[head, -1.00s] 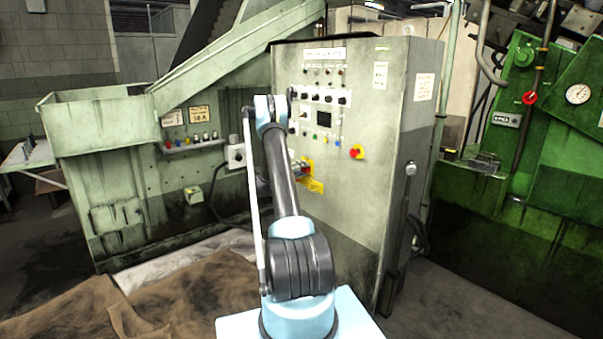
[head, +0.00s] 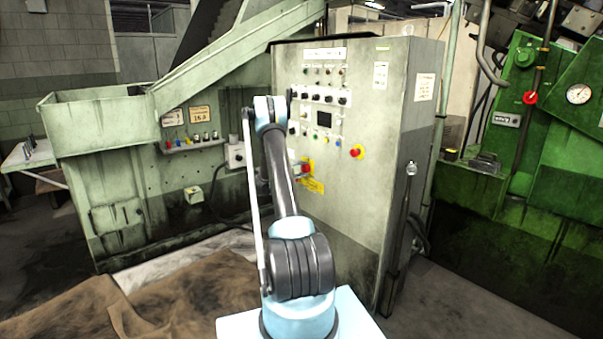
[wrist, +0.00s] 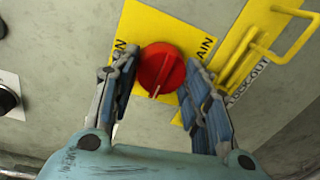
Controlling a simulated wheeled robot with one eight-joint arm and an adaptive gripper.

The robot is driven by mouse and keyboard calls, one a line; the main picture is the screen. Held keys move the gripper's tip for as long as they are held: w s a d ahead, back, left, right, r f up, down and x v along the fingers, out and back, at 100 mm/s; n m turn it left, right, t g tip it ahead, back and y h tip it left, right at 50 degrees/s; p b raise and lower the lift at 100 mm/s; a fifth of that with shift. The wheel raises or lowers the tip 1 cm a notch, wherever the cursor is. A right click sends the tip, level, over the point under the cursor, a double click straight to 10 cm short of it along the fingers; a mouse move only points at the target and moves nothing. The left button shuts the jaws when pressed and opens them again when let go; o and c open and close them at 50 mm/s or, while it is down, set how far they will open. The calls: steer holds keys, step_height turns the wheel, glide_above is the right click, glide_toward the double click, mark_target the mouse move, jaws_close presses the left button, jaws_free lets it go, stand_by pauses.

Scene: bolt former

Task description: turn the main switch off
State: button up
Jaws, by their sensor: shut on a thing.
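The main switch is a round red knob (wrist: 161,70) on a yellow plate (wrist: 150,22) with partly covered black lettering. In the wrist view my gripper (wrist: 158,88) has one finger on each side of the knob and is shut on it. A pale mark on the knob's raised bar points down and slightly left in that view. In the head view the red knob (head: 306,168) and yellow plate (head: 315,186) show just right of my arm on the cabinet front. My arm hides most of the gripper there.
A yellow lockout hasp (wrist: 262,45) stands out right of the knob, close to the right finger. The grey cabinet (head: 365,200) carries buttons and a red emergency stop (head: 356,152) on yellow. A lever (head: 410,185) is on its right side. Brown sheeting (head: 190,300) covers the floor at left.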

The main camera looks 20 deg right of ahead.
stand_by(0.3)
steer(key=o, duration=1.1)
steer(key=shift+c, duration=0.2)
steer(key=v, duration=1.2)
steer(key=shift+d, duration=0.1)
